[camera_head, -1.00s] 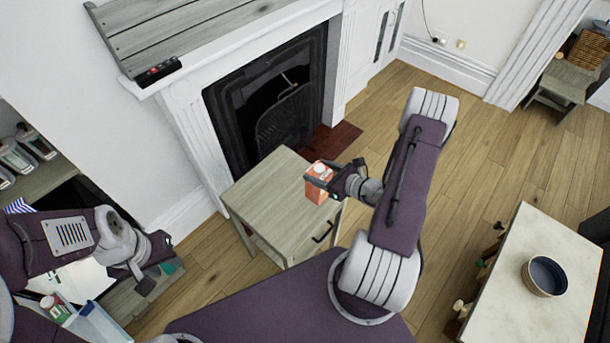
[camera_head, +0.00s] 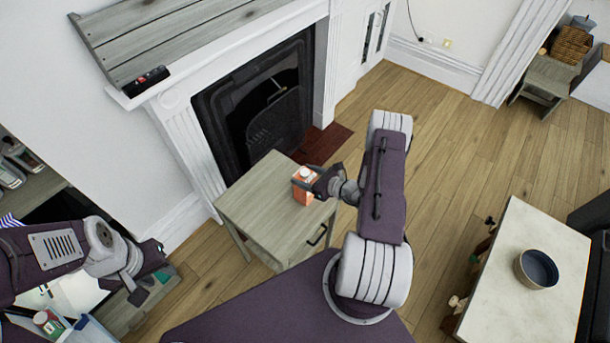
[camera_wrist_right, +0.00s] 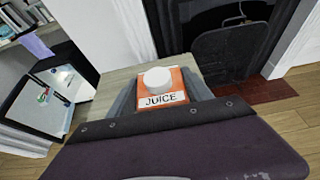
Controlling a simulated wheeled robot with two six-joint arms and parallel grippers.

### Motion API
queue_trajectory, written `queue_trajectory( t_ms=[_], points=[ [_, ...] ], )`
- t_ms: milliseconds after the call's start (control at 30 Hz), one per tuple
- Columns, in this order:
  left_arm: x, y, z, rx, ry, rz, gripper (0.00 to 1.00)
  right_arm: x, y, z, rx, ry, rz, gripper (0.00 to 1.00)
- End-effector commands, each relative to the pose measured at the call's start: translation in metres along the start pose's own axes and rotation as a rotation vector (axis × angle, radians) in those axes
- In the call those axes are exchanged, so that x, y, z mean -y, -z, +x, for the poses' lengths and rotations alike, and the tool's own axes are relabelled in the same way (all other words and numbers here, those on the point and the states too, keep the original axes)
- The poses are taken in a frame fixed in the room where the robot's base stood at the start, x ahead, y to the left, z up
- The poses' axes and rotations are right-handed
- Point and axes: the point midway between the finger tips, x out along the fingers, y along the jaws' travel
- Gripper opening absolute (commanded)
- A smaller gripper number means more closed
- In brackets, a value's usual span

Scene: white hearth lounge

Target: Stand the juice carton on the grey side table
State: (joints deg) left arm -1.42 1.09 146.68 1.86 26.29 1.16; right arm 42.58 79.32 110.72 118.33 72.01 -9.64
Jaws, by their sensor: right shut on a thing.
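The orange juice carton (camera_head: 304,188), with a white cap, is upright at the right part of the grey side table (camera_head: 262,190). In the head view I cannot tell whether its base touches the top. My right gripper (camera_head: 316,182) is shut on the carton from the right. In the right wrist view the carton (camera_wrist_right: 162,88) shows its "JUICE" label and cap between the fingers; its lower part is hidden. My left gripper (camera_head: 150,285) is empty at the lower left, away from the table; its fingers look apart.
A fireplace (camera_head: 262,105) with a wooden mantel shelf (camera_head: 170,40) stands behind the side table. A pale table (camera_head: 520,290) with a dark bowl (camera_head: 537,269) is at the right. The left of the side table's top is bare. A box with another carton (camera_head: 48,322) is at lower left.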

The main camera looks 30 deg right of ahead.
Motion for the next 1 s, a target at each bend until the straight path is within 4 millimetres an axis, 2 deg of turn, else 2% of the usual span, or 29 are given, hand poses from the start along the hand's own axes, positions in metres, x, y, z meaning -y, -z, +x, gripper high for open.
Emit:
queue_trajectory(
  t_ms=[67,100,133,167,433,567,1000],
  points=[
    [0.000,0.000,0.004,0.000,0.000,0.000,0.36,0.000,0.003,0.002,0.002,0.000,-0.001,0.00],
    [0.000,0.000,0.002,0.000,0.000,0.000,0.36,0.000,0.002,0.001,0.000,0.000,0.000,0.69],
    [0.000,0.000,0.002,0.000,0.000,0.000,0.36,0.000,0.002,0.001,0.000,0.000,0.000,0.78],
    [0.000,0.000,0.002,0.000,0.000,0.000,0.36,0.000,0.002,0.001,0.000,0.000,0.000,0.80],
    [0.000,0.000,0.002,0.000,0.000,0.000,0.36,0.000,0.001,0.001,0.000,0.000,0.000,0.80],
    [0.000,0.000,0.000,0.000,0.000,0.000,0.36,0.001,-0.001,-0.007,-0.001,0.003,0.002,0.80],
    [0.000,-0.001,0.010,0.000,0.000,0.000,0.36,0.002,0.000,-0.101,0.000,0.006,0.001,0.80]
  ],
)
